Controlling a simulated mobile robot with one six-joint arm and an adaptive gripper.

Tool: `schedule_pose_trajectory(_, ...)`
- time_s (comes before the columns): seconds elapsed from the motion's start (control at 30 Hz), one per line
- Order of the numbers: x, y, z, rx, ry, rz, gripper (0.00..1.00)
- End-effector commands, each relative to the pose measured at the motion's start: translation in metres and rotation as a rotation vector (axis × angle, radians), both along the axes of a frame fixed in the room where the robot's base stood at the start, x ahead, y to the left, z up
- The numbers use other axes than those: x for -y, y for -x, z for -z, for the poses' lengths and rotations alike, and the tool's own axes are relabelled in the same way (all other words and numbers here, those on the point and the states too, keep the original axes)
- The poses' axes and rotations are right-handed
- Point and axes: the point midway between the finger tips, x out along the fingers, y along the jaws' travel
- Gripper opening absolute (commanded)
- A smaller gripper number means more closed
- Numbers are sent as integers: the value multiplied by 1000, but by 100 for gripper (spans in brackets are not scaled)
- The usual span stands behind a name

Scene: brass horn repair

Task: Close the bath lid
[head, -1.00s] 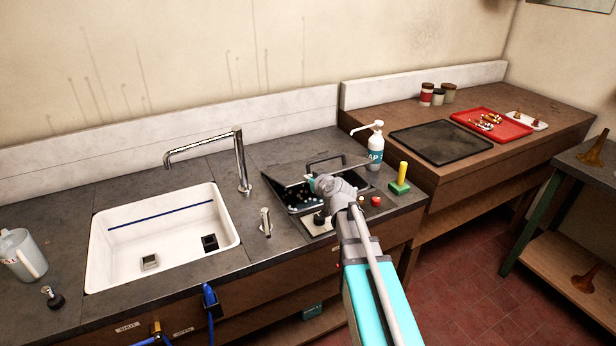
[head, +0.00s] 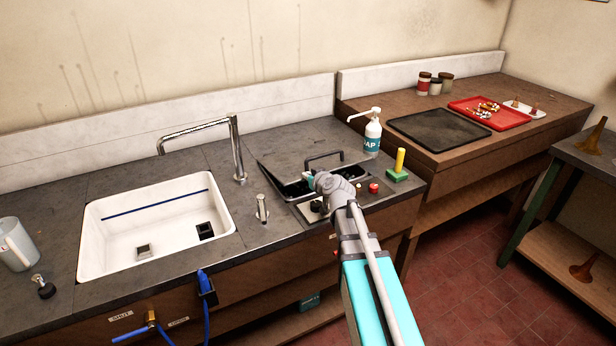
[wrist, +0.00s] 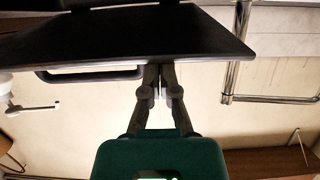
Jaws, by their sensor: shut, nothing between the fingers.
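The bath is sunk in the grey counter between the sink and the soap bottle, and its rim (head: 300,207) shows beside my gripper. Its dark lid (head: 281,167) is tilted partly open, with a black handle (head: 325,156) on it. A dark gap with part of the bath's inside shows under the lid. My gripper (head: 309,180) is at the lid's lower edge, shut and empty. In the wrist view the lid (wrist: 130,38) fills the top, and my closed fingertips (wrist: 158,70) meet its edge. Whether they press on it I cannot tell.
A white sink (head: 150,230) and chrome tap (head: 238,150) are left of the bath. The soap bottle (head: 372,135), a green block with a yellow handle (head: 398,168) and a red button (head: 374,188) are close on its right. The black mat (head: 440,135) is clear.

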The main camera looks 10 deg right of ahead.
Motion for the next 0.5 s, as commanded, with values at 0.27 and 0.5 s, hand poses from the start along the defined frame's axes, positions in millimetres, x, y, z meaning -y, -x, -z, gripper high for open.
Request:
schedule_pose_trajectory(0.27,0,-1,-6,0,0,0,0)
schedule_pose_trajectory(0.5,-1,-3,-21,0,0,1,0)
